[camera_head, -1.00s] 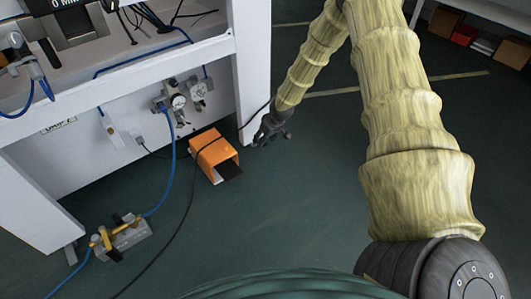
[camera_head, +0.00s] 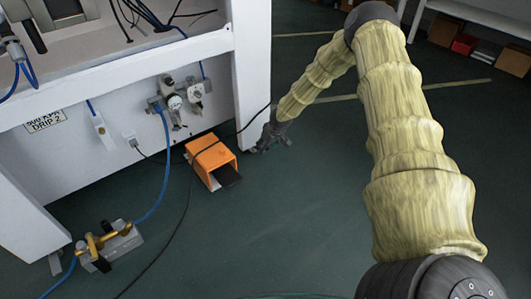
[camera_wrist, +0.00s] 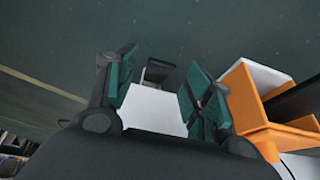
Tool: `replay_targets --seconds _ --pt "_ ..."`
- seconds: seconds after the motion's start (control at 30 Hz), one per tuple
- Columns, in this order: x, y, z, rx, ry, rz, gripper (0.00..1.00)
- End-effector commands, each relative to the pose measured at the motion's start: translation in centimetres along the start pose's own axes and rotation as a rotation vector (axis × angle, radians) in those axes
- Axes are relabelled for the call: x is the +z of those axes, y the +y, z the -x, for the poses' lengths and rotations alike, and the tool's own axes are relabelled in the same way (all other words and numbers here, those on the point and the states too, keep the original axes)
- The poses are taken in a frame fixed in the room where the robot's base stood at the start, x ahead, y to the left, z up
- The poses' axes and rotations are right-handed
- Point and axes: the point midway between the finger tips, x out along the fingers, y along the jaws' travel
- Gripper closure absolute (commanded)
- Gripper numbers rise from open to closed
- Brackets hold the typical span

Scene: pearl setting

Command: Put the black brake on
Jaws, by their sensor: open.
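A small black part (camera_wrist: 158,72), which looks like the brake, sticks out at the end of a white table leg (camera_wrist: 155,108) in the wrist view. My gripper (camera_wrist: 161,70) is open, its green-padded fingers spread on either side of the black part and the leg end. I cannot tell whether either finger touches it. In the head view my gripper (camera_head: 270,142) is low by the foot of the white leg (camera_head: 250,75), to the right of the orange pedal housing. The black part is not clear in the head view.
An orange pedal housing (camera_head: 210,158) stands on the floor close to my gripper; it also shows at the right in the wrist view (camera_wrist: 255,105). A black cable crosses it. A brass-and-grey fitting (camera_head: 105,242) lies at lower left. Green floor is free on the right.

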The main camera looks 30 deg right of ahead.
Motion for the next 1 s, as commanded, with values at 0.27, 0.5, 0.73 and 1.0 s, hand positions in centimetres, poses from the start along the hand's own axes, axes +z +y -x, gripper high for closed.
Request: replay_targets --seconds 0.27,0.5,0.73,1.0 --pt "0.1 0.0 -2.6 0.000 -0.001 -0.001 0.48" --pt "0.0 0.0 -2.9 0.000 0.000 0.000 0.48" --pt "0.1 0.0 -2.8 0.000 0.000 0.000 0.63" --pt "0.1 0.0 -2.8 0.000 0.000 0.000 1.00"
